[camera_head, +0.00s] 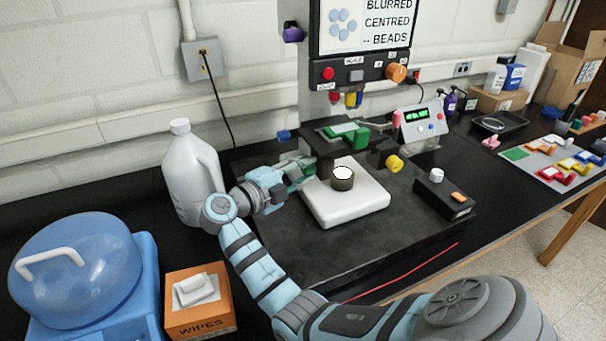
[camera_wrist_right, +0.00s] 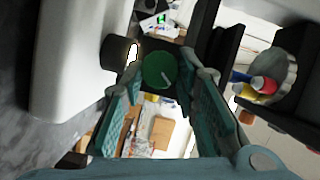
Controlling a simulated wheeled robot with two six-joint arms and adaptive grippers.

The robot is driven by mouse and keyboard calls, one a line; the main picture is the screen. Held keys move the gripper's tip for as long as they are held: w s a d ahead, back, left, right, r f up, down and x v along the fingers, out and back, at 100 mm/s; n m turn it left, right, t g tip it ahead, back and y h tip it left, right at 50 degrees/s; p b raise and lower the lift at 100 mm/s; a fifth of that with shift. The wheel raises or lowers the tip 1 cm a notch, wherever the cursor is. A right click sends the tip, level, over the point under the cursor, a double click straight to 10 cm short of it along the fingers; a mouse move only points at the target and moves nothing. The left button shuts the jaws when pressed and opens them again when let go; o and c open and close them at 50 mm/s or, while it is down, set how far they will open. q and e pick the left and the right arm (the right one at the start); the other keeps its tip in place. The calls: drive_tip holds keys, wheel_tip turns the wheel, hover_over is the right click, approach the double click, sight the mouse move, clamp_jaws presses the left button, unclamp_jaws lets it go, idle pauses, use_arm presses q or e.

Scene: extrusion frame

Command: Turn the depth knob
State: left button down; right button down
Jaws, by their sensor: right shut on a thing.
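A green round knob (camera_wrist_right: 160,70) with a pale mark sits between the fingers of my right gripper (camera_wrist_right: 155,100) in the right wrist view. My right gripper (camera_head: 300,172) also shows in the head view, at the left side of the black stage mount, shut on this knob. The fingers hide much of the knob there. No readable label shows which knob is the depth knob. A yellow knob (camera_head: 395,163) is on the right side of the mount, and an orange knob (camera_head: 396,73) is on the panel. My left gripper is not in view.
The screen (camera_head: 365,24) reads "BLURRED CENTRED -- BEADS". A white base (camera_head: 350,208) with a dark round holder stands by my gripper. A white jug (camera_head: 192,175) is left of it, a wipes box (camera_head: 200,300) at front left. A small control box (camera_head: 445,195) stands right.

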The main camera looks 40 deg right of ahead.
idle(0.4)
drive_tip(key=c, duration=1.4)
unclamp_jaws()
drive_tip(key=shift+o, duration=0.8)
drive_tip(key=shift+w+f, duration=0.1)
drive_tip(key=shift+w, duration=0.1)
drive_tip(key=a, duration=0.7)
drive_tip(key=shift+s+a+r, duration=0.2)
drive_tip(key=shift+a+r, duration=0.1)
drive_tip(key=shift+r, duration=0.1)
